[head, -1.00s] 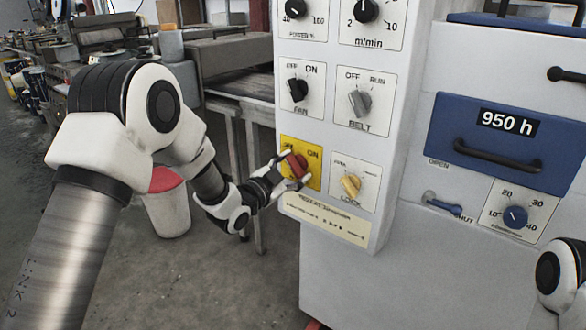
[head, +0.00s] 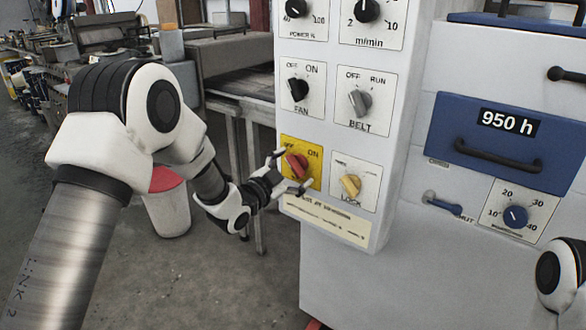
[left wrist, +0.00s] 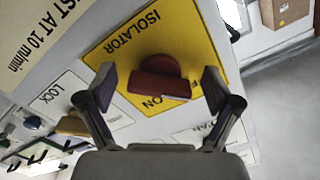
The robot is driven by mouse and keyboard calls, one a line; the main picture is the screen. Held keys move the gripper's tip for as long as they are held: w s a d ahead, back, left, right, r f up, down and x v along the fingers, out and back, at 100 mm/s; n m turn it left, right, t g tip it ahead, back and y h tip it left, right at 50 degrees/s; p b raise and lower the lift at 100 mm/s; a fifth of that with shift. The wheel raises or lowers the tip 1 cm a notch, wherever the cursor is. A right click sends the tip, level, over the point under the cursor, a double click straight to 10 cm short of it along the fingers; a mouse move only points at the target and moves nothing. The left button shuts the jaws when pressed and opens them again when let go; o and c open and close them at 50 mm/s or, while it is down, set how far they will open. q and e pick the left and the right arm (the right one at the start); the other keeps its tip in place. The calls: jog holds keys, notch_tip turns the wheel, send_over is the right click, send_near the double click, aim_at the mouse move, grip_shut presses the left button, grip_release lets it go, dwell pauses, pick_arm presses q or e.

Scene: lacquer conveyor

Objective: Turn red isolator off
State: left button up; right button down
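The red isolator knob (head: 296,166) sits on a yellow plate (head: 314,177) on the white control panel. In the head view its handle slants toward the upper left, the OFF side; the OFF word is partly hidden. My left gripper (head: 289,172) is open just in front of the knob, its fingers apart. In the left wrist view the red knob (left wrist: 157,82) shows between the two spread fingers of the left gripper (left wrist: 158,88), with a gap on each side. My right gripper is out of view.
The yellow LOCK knob (head: 350,185) is close on the right. The black FAN knob (head: 298,90) and grey BELT knob (head: 360,102) are above. A blue drawer (head: 470,150) and blue handle (head: 443,205) are farther right. Open floor lies below my left gripper.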

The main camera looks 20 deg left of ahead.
pick_arm(q)
jog(key=v, duration=1.2)
jog(key=s+d+f+n+g+y+p, duration=0.1)
jog(key=s+d+f+g+p, duration=0.1)
jog(key=s+f+g+p, duration=0.45)
jog(key=s+d+f+n+g+y+p, duration=0.1)
jog(key=s+d+f+g+p, duration=0.15)
jog(key=s+f, duration=0.85)
jog(key=s+a+f+n+g+y+p, duration=0.1)
jog(key=s+f+n+g, duration=0.3)
jog(key=s, duration=0.4)
jog(key=s+a+f+n+g+y+p, duration=0.1)
jog(key=s+a+f+n+g+y, duration=0.2)
jog(key=s, duration=0.6)
notch_tip(320, 180, down, 3)
jog(key=shift+a+r+n+g, duration=0.15)
jog(key=shift+a+n+g, duration=0.4)
jog(key=shift+n, duration=0.65)
